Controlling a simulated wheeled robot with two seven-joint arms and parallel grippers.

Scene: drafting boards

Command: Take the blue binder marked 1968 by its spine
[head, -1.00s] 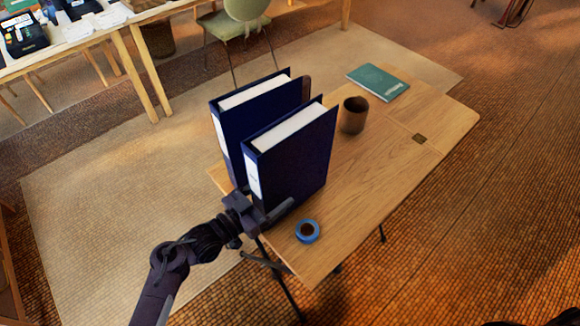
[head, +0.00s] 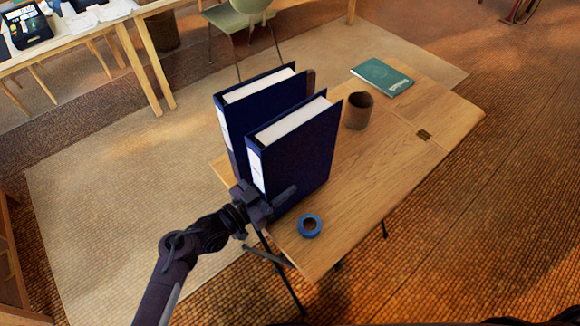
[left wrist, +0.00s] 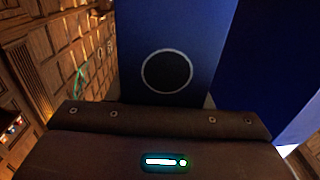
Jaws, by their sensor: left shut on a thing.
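Two dark blue binders with white pages stand upright, side by side, on a wooden table. The near binder (head: 305,150) has a pale spine label (head: 256,169); the farther binder (head: 233,108) stands just behind it, partly hidden. The writing on the labels is too small to read. My left gripper (head: 272,200) is shut on the near binder, low on its spine, with a finger along the cover. In the left wrist view, a blue spine with a round dark finger hole (left wrist: 167,71) fills the middle, right in front of the gripper. My right gripper is not in view.
A blue tape roll (head: 309,226) lies on the table (head: 365,175), close to the near binder. A brown cup (head: 358,111) and a green booklet (head: 382,77) are farther back. A green chair (head: 238,18) stands beyond. The table's right side is mostly clear.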

